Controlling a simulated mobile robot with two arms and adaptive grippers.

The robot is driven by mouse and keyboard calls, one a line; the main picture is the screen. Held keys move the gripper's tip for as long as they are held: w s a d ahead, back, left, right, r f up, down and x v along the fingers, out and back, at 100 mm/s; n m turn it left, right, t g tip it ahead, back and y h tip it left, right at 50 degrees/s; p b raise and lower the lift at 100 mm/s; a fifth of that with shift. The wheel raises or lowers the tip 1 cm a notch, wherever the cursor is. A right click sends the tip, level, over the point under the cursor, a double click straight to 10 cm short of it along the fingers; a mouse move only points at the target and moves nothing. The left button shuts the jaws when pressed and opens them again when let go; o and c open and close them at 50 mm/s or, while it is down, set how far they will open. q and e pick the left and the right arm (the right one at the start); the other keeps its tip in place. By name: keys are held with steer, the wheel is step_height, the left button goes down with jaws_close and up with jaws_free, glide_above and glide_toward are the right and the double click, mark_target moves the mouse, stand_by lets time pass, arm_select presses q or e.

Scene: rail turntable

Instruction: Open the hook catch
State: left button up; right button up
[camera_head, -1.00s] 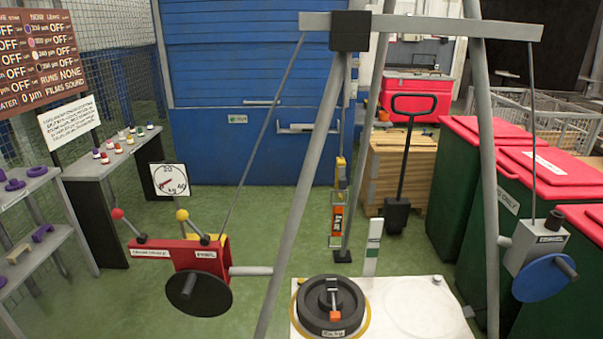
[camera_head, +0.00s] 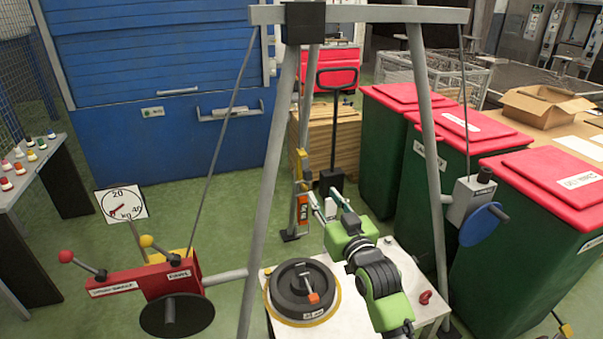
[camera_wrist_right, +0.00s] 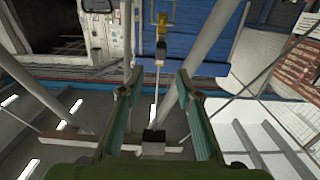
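A hanging yellow-and-orange piece with a label (camera_head: 302,205) hangs near the frame's middle in the head view; I take it for the hook with the catch, but the catch itself is too small to make out. My right gripper (camera_head: 326,198) is just right of it, fingers pointing up toward it and apart. In the right wrist view the right gripper (camera_wrist_right: 157,84) is open and empty, with the yellow piece (camera_wrist_right: 161,28) beyond the fingertips, seen upside down. Contact with it is not visible. My left gripper is not in view.
A grey tripod frame (camera_head: 267,200) and its beam (camera_head: 380,14) stand around the hook. Below is a white platform (camera_head: 400,262) with a dark round weight (camera_head: 290,291). A red winch (camera_head: 150,283) is left, a grey winch box (camera_head: 470,200) right, beside green bins (camera_head: 520,240).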

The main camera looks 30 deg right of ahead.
mark_target(309, 177)
steer(key=p+x, duration=0.2)
steer(key=x, duration=0.8)
steer(key=shift+w+a, duration=0.1)
steer(key=shift+x, duration=0.95)
jaws_close()
